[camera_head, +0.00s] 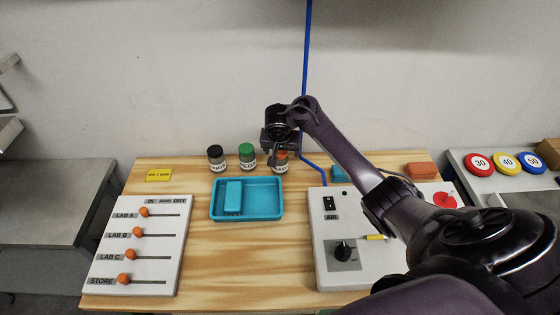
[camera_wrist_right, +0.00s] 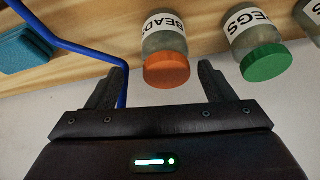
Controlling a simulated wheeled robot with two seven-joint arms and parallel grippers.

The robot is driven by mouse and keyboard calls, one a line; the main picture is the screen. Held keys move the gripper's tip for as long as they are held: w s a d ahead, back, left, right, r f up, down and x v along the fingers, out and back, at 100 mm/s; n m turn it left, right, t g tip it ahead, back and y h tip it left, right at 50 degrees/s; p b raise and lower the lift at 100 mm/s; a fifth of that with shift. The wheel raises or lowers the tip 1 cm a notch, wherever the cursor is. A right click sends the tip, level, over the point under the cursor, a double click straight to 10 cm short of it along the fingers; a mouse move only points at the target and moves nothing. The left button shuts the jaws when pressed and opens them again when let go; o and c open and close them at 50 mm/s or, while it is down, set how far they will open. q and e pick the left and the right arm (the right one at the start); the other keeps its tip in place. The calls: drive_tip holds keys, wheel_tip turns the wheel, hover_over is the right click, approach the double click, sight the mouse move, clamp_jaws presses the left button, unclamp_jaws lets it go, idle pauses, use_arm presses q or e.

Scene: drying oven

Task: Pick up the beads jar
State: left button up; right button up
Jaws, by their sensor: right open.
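The beads jar (camera_head: 281,166) is a small clear jar with an orange lid and a white label. It stands upright at the back of the wooden table, rightmost of three jars, and my gripper partly covers it in the head view. In the right wrist view the beads jar (camera_wrist_right: 165,45) appears upside down, its BEADS label readable and its orange lid between the finger ends. My right gripper (camera_head: 275,152) is open and empty at the jar, with a finger on each side of the lid in the wrist view. I cannot tell whether they touch.
A green-lidded jar (camera_head: 247,158) and a black-lidded jar (camera_head: 216,160) stand left of the beads jar. A teal tray (camera_head: 262,213) lies in front. A blue hose (camera_head: 306,80) runs down just right of the jar. A slider board (camera_head: 165,245) and a control box (camera_head: 325,260) flank the tray.

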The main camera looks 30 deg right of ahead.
drive_tip(key=x, duration=0.4)
drive_tip(key=shift+w+a+f, duration=0.2)
drive_tip(key=shift+a, duration=0.1)
drive_tip(key=shift+d+f, duration=0.1)
drive_tip(key=shift+f, duration=0.05)
drive_tip(key=c, duration=0.4)
use_arm(q)
drive_tip(key=shift+w+d+f, duration=0.15)
drive_tip(key=shift+w+d, duration=0.15)
drive_tip(key=shift+w, duration=0.5)
use_arm(e)
drive_tip(key=c, duration=0.7)
drive_tip(key=shift+o, duration=0.2)
